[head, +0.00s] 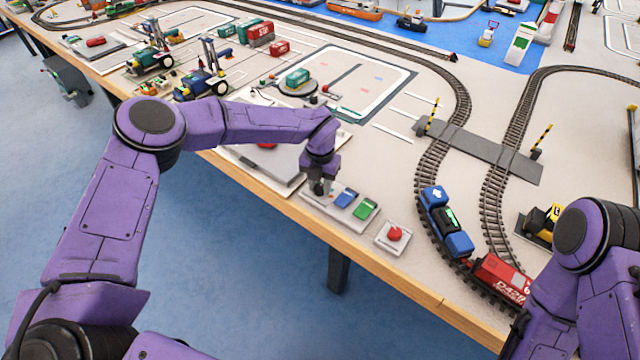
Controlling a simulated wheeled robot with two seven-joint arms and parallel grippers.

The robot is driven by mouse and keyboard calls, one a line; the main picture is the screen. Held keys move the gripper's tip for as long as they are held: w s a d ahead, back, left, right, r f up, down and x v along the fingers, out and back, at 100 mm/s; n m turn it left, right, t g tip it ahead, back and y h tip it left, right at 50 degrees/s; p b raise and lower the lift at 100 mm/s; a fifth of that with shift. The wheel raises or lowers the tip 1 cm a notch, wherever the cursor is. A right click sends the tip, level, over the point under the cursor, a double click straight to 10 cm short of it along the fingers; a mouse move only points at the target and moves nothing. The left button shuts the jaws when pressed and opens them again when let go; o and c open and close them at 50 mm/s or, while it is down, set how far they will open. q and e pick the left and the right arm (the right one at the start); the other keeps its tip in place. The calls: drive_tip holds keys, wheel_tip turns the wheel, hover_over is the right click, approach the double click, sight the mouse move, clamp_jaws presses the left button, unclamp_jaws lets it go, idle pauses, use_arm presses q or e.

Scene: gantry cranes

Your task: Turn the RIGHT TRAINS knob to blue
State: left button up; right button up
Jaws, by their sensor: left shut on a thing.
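My left arm reaches over the table's front edge. Its gripper (318,187) points down at the left end of a light grey control panel (372,223) and is shut on a small knob there. The gripper hides most of the knob, so I cannot see which way it points or read its label. On the same panel, to the right, sit a blue block-like control (345,197) and a green one (365,209). My right arm (585,250) is at the lower right; its gripper does not show.
A red push button (395,234) on its own plate stands right of the panel. A blue train (447,220) with a red wagon (498,277) stands on the curved track. A level crossing (480,150) lies behind. A grey plate (262,160) is left of the gripper.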

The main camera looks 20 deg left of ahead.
sight(320, 187)
use_arm(q)
drive_tip(key=shift+w+r+m, duration=0.1)
drive_tip(key=shift+m, duration=0.5)
drive_tip(key=o, duration=1)
drive_tip(key=shift+o, duration=0.2)
drive_tip(key=shift+r, duration=0.35)
wheel_tip(320, 187, up, 10)
drive_tip(key=b, duration=0.2)
drive_tip(key=shift+f, duration=0.15)
